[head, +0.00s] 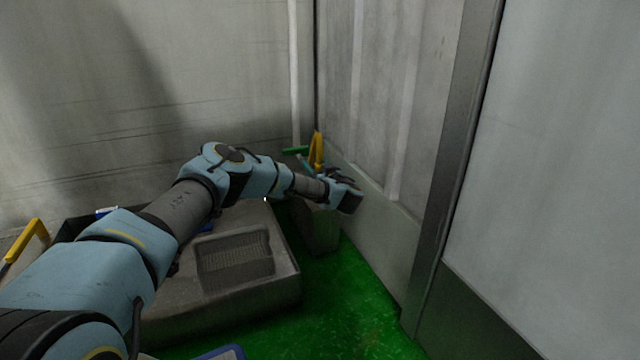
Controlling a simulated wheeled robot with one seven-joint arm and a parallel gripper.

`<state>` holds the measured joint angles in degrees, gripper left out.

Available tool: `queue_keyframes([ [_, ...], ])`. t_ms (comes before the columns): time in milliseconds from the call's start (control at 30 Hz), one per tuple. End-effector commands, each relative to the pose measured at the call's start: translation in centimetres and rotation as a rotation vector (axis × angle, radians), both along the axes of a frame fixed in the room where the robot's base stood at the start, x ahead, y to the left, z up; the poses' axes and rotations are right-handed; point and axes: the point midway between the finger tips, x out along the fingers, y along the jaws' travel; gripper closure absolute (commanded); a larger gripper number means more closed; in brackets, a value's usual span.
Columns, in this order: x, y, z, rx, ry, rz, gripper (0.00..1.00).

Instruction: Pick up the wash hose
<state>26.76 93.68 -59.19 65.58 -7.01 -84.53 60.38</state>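My gripper (345,192) is at the end of my outstretched arm, near the centre of the head view and close to the grey wall panel. Its fingers are small and dark, and I cannot tell whether they are open or shut. Just behind it in the picture, a yellow curved piece (317,148) stands up by the corner, with a green piece (295,150) beside it. This may be the wash hose, but I cannot tell for sure. Its lower part is hidden behind my arm and gripper. I cannot see whether the gripper touches it.
A grey basin-like unit (285,285) with a ribbed recess stands under my arm. A grey block (318,230) stands below the gripper. A yellow handle (30,240) shows at far left. Grey panels close off the right side. The green floor (350,300) between is clear.

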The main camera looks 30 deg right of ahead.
Motion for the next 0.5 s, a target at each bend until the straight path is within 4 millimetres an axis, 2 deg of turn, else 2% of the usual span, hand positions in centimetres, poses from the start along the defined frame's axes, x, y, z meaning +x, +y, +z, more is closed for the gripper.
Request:
queue_keyframes([
  [67,-0.02,-0.01,-0.01,0.000,0.000,0.000,0.41],
  [500,-0.04,-0.01,-0.03,0.000,0.000,0.000,0.90],
])
